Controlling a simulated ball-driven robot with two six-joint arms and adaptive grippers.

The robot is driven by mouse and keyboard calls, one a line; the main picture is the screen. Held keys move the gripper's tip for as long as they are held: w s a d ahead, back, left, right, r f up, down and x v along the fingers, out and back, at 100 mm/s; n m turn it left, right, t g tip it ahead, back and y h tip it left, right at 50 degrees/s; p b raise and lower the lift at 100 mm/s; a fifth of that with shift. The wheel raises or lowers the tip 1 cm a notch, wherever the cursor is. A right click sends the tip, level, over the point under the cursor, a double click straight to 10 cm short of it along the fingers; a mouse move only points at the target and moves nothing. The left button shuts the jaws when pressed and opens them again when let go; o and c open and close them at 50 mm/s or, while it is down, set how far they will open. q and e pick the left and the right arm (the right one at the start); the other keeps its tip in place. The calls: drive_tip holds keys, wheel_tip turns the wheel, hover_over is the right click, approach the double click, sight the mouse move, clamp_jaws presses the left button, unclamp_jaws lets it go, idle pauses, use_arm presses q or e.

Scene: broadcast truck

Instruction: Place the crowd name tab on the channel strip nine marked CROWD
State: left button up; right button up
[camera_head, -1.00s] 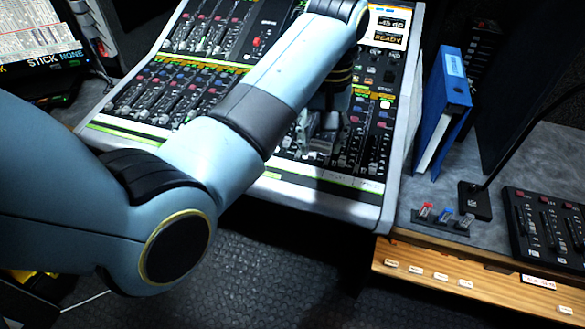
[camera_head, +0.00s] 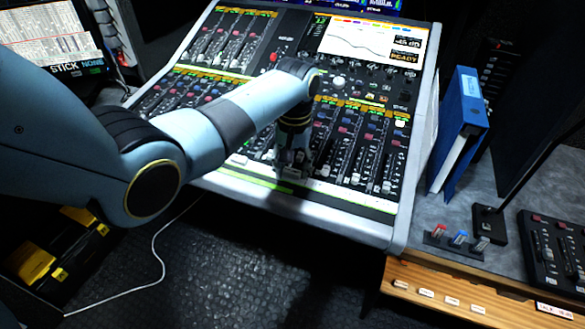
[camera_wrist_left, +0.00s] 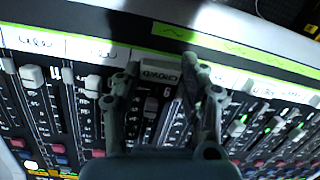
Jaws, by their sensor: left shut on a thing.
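The crowd name tab (camera_wrist_left: 160,72) is a small pale block that reads CROWD upside down in the left wrist view. My left gripper (camera_wrist_left: 158,78) is shut on it, one finger on each side. In the head view the gripper (camera_head: 292,168) points down over the front part of the mixing console (camera_head: 395,232). The tab is close to the white handwritten label strip (camera_wrist_left: 82,50), above a fader marked with a digit that looks like 9 turned over. I cannot tell whether the tab touches the console. My right gripper is out of view.
Fader knobs (camera_wrist_left: 32,76) stand on both sides of the gripper. A blue binder (camera_head: 462,118) stands right of the console. Small red, blue and white pieces sit in a rack (camera_head: 440,240) on the desk, near a black microphone base (camera_head: 489,223).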

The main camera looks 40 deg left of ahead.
sight(293, 171)
use_arm(q)
drive_tip(key=shift+f, duration=0.25)
drive_tip(key=o, duration=0.7)
drive_tip(key=shift+f, duration=0.1)
drive_tip(key=shift+o, duration=0.8)
wheel_tip(293, 171, up, 12)
drive_tip(key=p, duration=0.1)
drive_tip(key=shift+w, duration=0.15)
drive_tip(key=shift+d, duration=0.1)
